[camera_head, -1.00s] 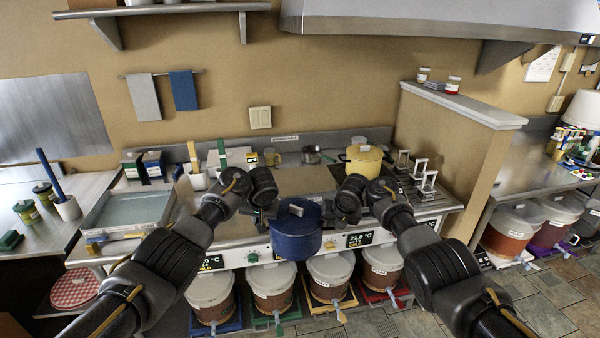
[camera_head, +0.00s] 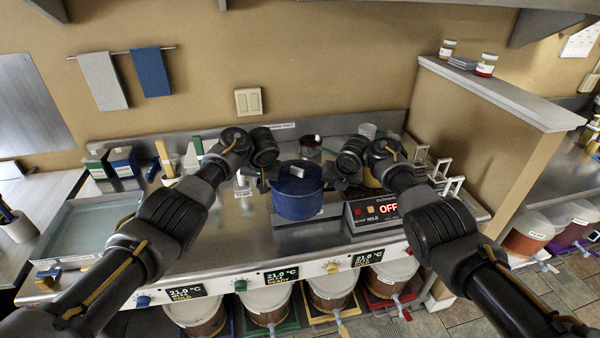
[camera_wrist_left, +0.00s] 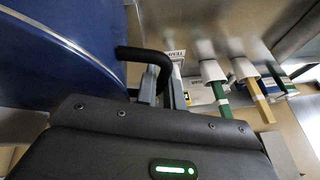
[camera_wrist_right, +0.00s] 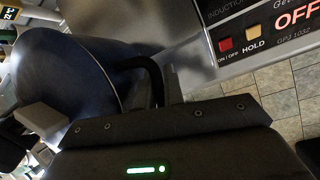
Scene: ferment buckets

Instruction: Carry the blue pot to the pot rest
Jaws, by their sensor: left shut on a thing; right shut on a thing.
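The blue pot (camera_head: 298,197) with its blue lid hangs between my two grippers in the head view, upright, over or near the steel counter by the induction panel. My left gripper (camera_head: 264,183) is shut on the pot's left handle; the left wrist view shows the jaws around the dark handle loop (camera_wrist_left: 146,62) beside the blue wall. My right gripper (camera_head: 335,181) is shut on the pot's right handle; the right wrist view shows its dark loop (camera_wrist_right: 150,78). I cannot tell whether the pot touches the surface under it. I cannot make out the pot rest for certain.
An induction panel (camera_head: 377,211) reading OFF is right of the pot. A steel tray (camera_head: 85,236) lies at the left of the counter. Wire racks (camera_head: 440,170) stand at the right, near a low wall (camera_head: 470,140). Buckets (camera_head: 265,299) stand below. Bare counter shows left of the pot.

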